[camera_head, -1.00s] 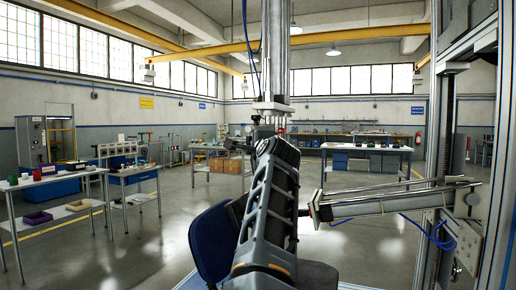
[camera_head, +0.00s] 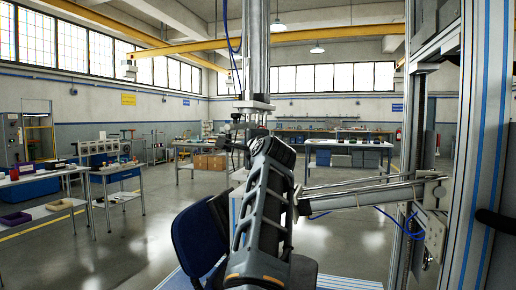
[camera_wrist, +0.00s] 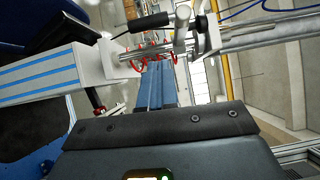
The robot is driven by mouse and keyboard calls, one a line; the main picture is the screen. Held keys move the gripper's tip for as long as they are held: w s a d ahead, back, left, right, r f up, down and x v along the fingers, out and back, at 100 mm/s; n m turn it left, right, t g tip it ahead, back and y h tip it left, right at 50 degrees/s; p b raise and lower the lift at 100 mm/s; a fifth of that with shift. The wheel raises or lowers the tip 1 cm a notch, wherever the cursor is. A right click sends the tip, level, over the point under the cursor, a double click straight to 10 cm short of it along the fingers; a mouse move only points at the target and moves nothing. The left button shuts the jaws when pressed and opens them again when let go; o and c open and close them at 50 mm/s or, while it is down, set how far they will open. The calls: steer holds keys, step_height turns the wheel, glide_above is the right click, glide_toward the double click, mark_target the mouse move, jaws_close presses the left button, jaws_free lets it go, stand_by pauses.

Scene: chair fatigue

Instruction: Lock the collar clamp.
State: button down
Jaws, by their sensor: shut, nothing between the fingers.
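My arm rises in the middle of the head view and hides my gripper there. In the wrist view the dark bolted edge of my gripper (camera_wrist: 160,125) crosses the bottom, shut and empty. Beyond it, a metal fitting carries a black handle (camera_wrist: 148,24) and a silver post (camera_wrist: 181,28) beside a metal rod (camera_wrist: 262,34). Which of these parts is the collar clamp, and whether it is locked, I cannot tell. My gripper appears apart from the handle. In the head view a vertical metal column (camera_head: 256,50) ends in a plate fitting (camera_head: 252,106) just above my arm.
A blue chair back (camera_head: 198,240) stands left of my arm. A horizontal cylinder (camera_head: 350,198) reaches in from the upright frame (camera_head: 415,150) on the right. Workbenches (camera_head: 45,178) line the left and back. Open floor (camera_head: 130,250) lies at the left.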

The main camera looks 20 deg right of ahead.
steer(key=s, duration=0.8)
steer(key=shift+b, duration=0.3)
steer(key=shift+f, duration=0.1)
steer(key=s+d+f+n+h, duration=0.1)
steer(key=s+d+f+n, duration=0.2)
steer(key=s+f, duration=0.35)
steer(key=s+d+f+n+h, duration=0.1)
steer(key=s+d+f+n, duration=0.25)
steer(key=f, duration=0.65)
steer(key=s+d+f+n+y+p, duration=0.15)
steer(key=s+f+n, duration=0.55)
steer(key=s+f, duration=0.85)
steer(key=s+a+f+n+g+p, duration=0.1)
steer(key=s+f+n, duration=0.1)
steer(key=s, duration=0.9)
steer(key=s+a+f+n+g, duration=0.1)
steer(key=s+f+n, duration=0.1)
steer(key=s, duration=0.8)
steer(key=s+a+r, duration=0.2)
steer(key=s, duration=0.6)
steer(key=s+a+r+n+g+y, duration=0.1)
steer(key=s+a+r, duration=0.1)
steer(key=s, duration=0.6)
steer(key=shift+s+a+r+g+p, duration=0.3)
steer(key=shift+a+r+p, duration=0.05)
steer(key=shift+a+p, duration=0.15)
